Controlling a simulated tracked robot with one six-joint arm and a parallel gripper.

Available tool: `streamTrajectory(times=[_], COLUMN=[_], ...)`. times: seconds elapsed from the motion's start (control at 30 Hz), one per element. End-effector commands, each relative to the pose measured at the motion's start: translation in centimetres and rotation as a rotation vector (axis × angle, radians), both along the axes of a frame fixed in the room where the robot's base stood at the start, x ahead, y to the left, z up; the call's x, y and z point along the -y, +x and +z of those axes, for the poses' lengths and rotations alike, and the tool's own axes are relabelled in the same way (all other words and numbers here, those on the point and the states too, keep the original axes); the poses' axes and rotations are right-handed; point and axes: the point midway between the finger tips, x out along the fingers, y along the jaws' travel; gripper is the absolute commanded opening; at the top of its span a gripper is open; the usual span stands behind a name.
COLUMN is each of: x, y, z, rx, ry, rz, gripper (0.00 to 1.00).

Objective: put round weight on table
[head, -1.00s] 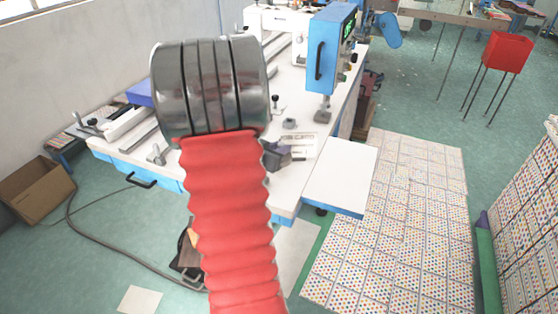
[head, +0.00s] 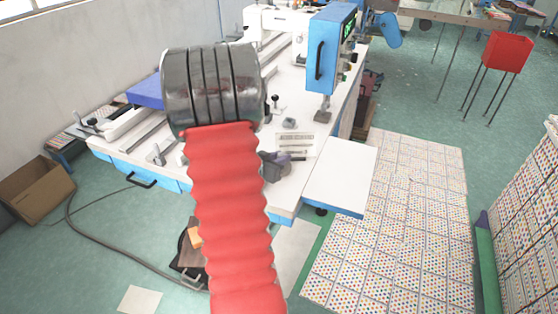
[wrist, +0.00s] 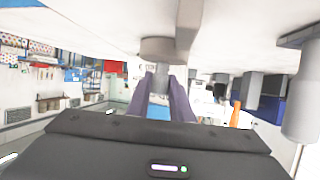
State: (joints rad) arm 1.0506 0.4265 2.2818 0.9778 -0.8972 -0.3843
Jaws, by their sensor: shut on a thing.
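The round weight (head: 271,171) is a dark grey, rounded piece, partly hidden behind my red arm in the head view. My gripper (head: 278,160) shows small and dark purple beside the arm, over the front right part of the white sewing table (head: 318,112). In the wrist view, the purple fingers of my gripper (wrist: 163,78) are closed on a grey round piece (wrist: 160,48), which looks like the weight. The white surface fills the top of that view, close to the piece. I cannot tell whether they touch.
A slotted metal plate (head: 295,144) lies just behind my gripper. A grey block (head: 289,123) and the post foot (head: 323,116) of the blue machine head (head: 330,50) stand farther back. A white side shelf (head: 340,175) at the right is bare.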

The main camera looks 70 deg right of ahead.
Motion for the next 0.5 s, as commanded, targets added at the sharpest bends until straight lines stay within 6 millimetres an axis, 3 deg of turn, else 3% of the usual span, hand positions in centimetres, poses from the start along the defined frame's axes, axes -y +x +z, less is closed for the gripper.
streamTrajectory(times=[0.1,0.13,0.37,0.5], x=[0.07,0.0,0.0,0.0], y=[0.02,0.01,0.01,0.01], z=[-0.07,-0.21,-0.17,-0.17], rx=[0.0,0.0,0.0,0.0], ry=[-0.003,0.0,0.0,0.0], rz=[0.0,0.0,0.0,0.0], gripper=[0.0,0.21,0.37,0.38])
